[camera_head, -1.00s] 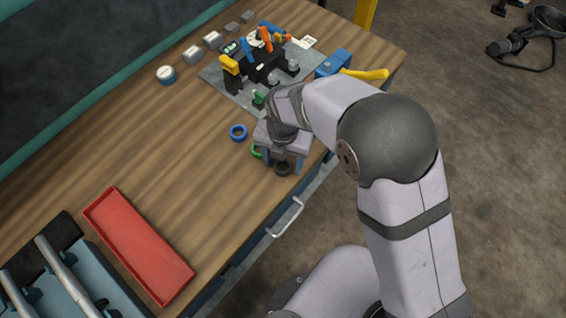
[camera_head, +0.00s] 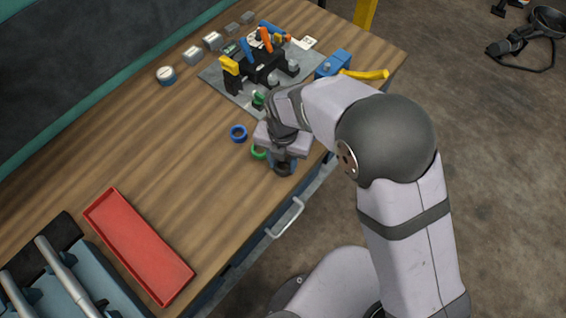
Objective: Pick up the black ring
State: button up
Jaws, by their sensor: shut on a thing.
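The black ring (camera_head: 283,169) is near the front edge of the wooden workbench. My gripper (camera_head: 283,162) is directly over it, pointing down, with its jaws shut on the ring. The gripper body hides part of the ring, and I cannot tell whether the ring still touches the bench. A green ring (camera_head: 259,152) lies just to the left, partly hidden by the gripper. A blue ring (camera_head: 239,133) lies farther left, apart from the gripper.
A red tray (camera_head: 140,247) sits on the workbench (camera_head: 165,165) at the lower left. A grey mat (camera_head: 222,84) with a black tool holder (camera_head: 262,67) is behind the gripper. A blue vise (camera_head: 333,64) stands at the right edge. The bench middle is clear.

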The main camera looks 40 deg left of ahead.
notch_tip(320, 180, up, 9)
jog(key=b, duration=0.3)
jog(key=w+m+p, duration=0.1)
jog(key=w+p, duration=0.1)
jog(key=w, duration=0.1)
jog(key=w+a+f+p, duration=0.1)
jog(key=w+p, duration=0.2)
jog(key=w+a+m+p, duration=0.1)
jog(key=w+p, duration=0.1)
jog(key=w, duration=0.1)
jog(key=shift+w+f+m+p, duration=0.3)
jog(key=a+r, duration=0.1)
jog(key=w+a+r+m, duration=0.1)
jog(key=shift+w+a+r, duration=0.2)
jog(key=shift+w+a, duration=0.05)
jog(key=shift+a, duration=0.1)
jog(key=shift+d+r+m, duration=0.1)
jog(key=shift+r+m, duration=0.15)
jog(key=shift+m, duration=0.85)
jog(key=shift+f, duration=0.2)
